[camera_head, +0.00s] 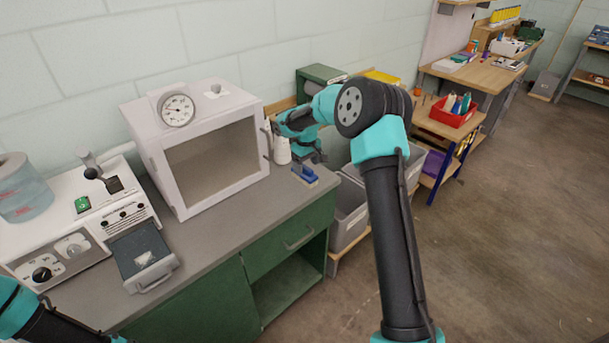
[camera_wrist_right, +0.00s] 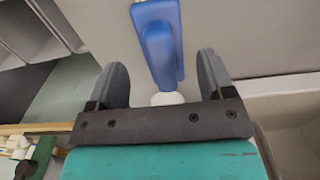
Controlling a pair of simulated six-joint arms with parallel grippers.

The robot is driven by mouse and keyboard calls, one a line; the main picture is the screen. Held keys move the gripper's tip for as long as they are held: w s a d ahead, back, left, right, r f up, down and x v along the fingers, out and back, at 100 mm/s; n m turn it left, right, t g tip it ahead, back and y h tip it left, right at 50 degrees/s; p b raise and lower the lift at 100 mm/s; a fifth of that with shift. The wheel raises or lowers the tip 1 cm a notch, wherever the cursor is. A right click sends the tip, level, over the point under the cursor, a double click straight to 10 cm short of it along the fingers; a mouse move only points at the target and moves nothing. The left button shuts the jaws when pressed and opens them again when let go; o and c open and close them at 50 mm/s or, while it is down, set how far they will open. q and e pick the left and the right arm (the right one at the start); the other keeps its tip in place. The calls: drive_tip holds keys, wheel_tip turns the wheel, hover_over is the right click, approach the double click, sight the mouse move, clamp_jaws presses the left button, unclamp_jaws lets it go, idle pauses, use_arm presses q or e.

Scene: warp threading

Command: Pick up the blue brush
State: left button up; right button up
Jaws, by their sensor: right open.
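The blue brush (camera_head: 304,173) lies on the grey counter near its right end, to the right of the white oven-like cabinet. My right gripper (camera_head: 316,156) hangs just behind it, at the back of the counter. In the right wrist view the blue brush (camera_wrist_right: 160,42) lies between and beyond the two dark fingers of the open gripper (camera_wrist_right: 163,75). Whether the fingers touch it I cannot tell; gaps show on both sides. Of my left arm only a link shows at the bottom left; its gripper is out of view.
The white cabinet (camera_head: 195,95) with a gauge stands left of the brush. A white bottle (camera_head: 281,150) stands close beside my right gripper. Grey bins (camera_head: 350,215) sit right of the counter. The counter (camera_head: 240,215) in front of the cabinet is clear.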

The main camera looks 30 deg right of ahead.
sight(304, 173)
drive_tip(key=shift+w+a+f, duration=0.1)
drive_tip(key=shift+w+f, duration=0.05)
drive_tip(key=shift+f, duration=1.15)
drive_tip(key=shift+w+a+f, duration=0.1)
drive_tip(key=shift+w+f, duration=0.05)
drive_tip(key=shift+f, duration=1.15)
drive_tip(key=shift+c, duration=0.3)
drive_tip(key=c, duration=1.1)
drive_tip(key=shift+o, duration=0.2)
drive_tip(key=shift+r, duration=0.1)
drive_tip(key=shift+r, duration=1.85)
drive_tip(key=s+a+r, duration=0.1)
drive_tip(key=s+a, duration=0.7)
drive_tip(key=s, duration=0.5)
drive_tip(key=shift+s, duration=0.35)
drive_tip(key=shift+a+r, duration=0.1)
